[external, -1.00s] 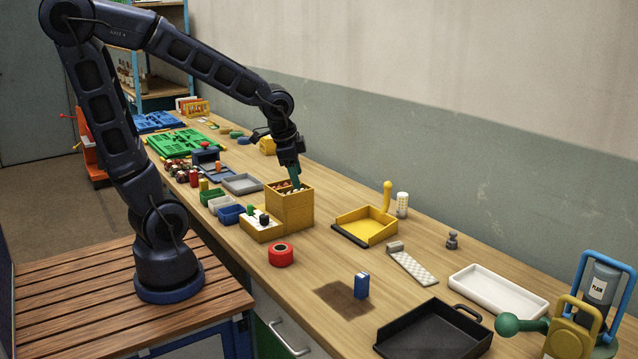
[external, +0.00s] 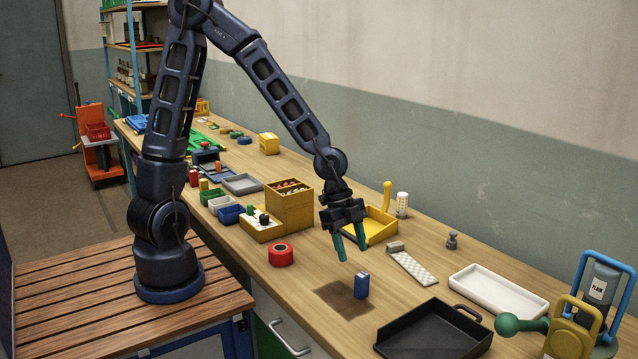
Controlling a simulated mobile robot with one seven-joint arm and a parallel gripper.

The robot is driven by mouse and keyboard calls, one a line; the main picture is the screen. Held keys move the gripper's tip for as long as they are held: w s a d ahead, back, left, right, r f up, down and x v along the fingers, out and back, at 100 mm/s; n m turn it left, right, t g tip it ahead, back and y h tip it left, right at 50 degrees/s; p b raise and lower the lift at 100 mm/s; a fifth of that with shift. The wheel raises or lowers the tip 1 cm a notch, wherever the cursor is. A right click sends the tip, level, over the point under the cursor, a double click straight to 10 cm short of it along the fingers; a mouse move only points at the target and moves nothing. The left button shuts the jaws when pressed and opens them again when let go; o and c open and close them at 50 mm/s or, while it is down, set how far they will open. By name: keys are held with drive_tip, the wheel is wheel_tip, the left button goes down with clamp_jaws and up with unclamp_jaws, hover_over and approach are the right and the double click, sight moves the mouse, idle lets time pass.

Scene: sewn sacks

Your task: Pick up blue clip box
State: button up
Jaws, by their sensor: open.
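The blue clip box (external: 361,286) is a small upright blue block with a white mark on top. It stands on the bench at the right part of a dark brown patch. My gripper (external: 352,256) is open and empty, with its two teal fingers pointing down. It hangs above and slightly behind the box in the external view, apart from it. The box is in full view.
A black tray (external: 432,335) lies to the right of the box. A red tape roll (external: 281,254) is to the left. A yellow dustpan (external: 378,231) is behind my gripper, and a checkered strip (external: 414,269) is behind the box. The bench around the box is clear.

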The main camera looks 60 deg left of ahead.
hover_over(365, 291)
drive_tip(key=a, duration=0.3)
drive_tip(key=shift+s+d+f, duration=0.1)
drive_tip(key=shift+s+f, duration=0.1)
drive_tip(key=shift+f, duration=1)
drive_tip(key=shift+s+d+f, duration=0.1)
drive_tip(key=shift+s+f, duration=0.05)
drive_tip(key=shift+f, duration=1)
drive_tip(key=shift+w+x, duration=0.15)
drive_tip(key=shift+x, duration=1.25)
drive_tip(key=shift+w+x, duration=0.1)
drive_tip(key=shift+x, duration=1.35)
drive_tip(key=c, duration=1)
drive_tip(key=shift+c, duration=0.2)
drive_tip(key=shift+r, duration=0.1)
wheel_tip(365, 291, up, 20)
